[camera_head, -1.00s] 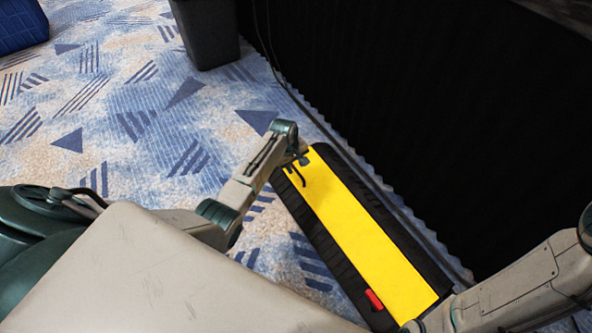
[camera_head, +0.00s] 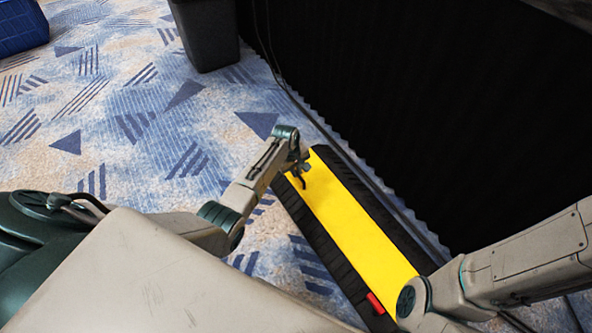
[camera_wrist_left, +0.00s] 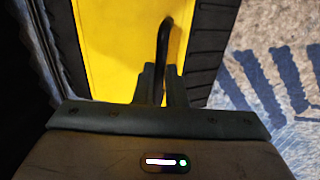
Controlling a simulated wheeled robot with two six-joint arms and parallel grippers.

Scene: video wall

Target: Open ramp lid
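The ramp is a long floor strip with black ribbed sides (camera_head: 312,232) and a flat yellow lid (camera_head: 345,222). The lid looks closed. A red tab (camera_head: 375,303) sits on its near left edge. My left gripper (camera_head: 303,168) is above the lid's far end. In the left wrist view, its fingers (camera_wrist_left: 160,85) are close together around a thin, black, curved cable-like piece (camera_wrist_left: 164,40), which extends over the yellow lid (camera_wrist_left: 105,50). Whether that piece touches the lid is unclear. My right arm covers the lid's near end; its gripper is out of view.
A black pleated curtain wall (camera_head: 400,90) runs close along the ramp's right side, with dark cables (camera_head: 290,90) at its foot. A dark bin (camera_head: 205,35) stands at the far end. The patterned carpet (camera_head: 130,110) to the left is mostly clear.

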